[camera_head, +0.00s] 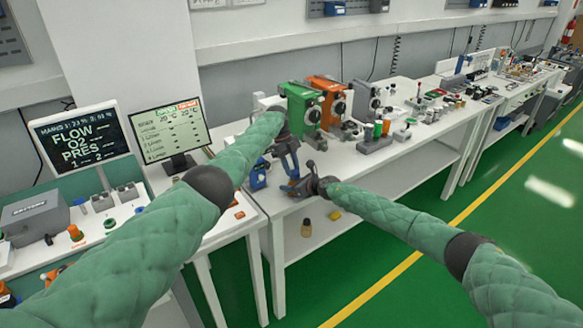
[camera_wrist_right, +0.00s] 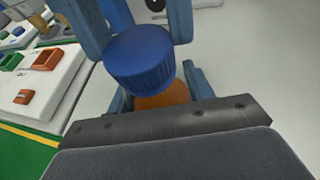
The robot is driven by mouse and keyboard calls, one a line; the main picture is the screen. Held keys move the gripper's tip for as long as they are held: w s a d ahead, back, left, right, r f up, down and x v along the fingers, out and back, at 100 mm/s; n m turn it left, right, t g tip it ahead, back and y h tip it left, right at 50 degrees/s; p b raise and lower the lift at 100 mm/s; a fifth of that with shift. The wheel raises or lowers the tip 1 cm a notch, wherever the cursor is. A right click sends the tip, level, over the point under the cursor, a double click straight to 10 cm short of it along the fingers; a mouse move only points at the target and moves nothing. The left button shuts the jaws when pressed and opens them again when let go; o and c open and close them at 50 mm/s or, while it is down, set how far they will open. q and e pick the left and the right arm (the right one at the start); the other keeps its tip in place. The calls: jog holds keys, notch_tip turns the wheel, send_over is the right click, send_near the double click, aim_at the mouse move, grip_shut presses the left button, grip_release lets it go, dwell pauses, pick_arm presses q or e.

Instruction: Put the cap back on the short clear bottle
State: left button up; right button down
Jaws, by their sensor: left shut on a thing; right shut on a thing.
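In the right wrist view a ridged blue cap (camera_wrist_right: 138,58) sits between the blue fingers of my left gripper (camera_wrist_right: 135,22), which is shut on it. Directly below it is an orange-brown body (camera_wrist_right: 163,97), mostly hidden by the cap, between the fingers of my right gripper (camera_wrist_right: 160,92). It appears to be the bottle, but looks orange rather than clear. Whether cap and bottle touch cannot be told. In the head view my left gripper (camera_head: 288,162) is just above my right gripper (camera_head: 296,187), both at the near end of the white bench.
A blue item (camera_head: 258,177) stands on the bench left of the grippers. Green (camera_head: 301,106) and orange (camera_head: 328,96) machines stand behind. Monitors (camera_head: 170,132) are at left. A dark yellowish bottle (camera_head: 306,228) is on the lower shelf. The green floor at right is clear.

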pick_arm(q)
jog(key=shift+d, duration=0.1)
jog(key=o, duration=0.9)
jog(key=shift+o, duration=0.2)
jog(key=shift+r, duration=0.1)
jog(key=shift+s+r, duration=0.1)
jog(key=shift+r, duration=2.1)
jog(key=shift+c, duration=0.4)
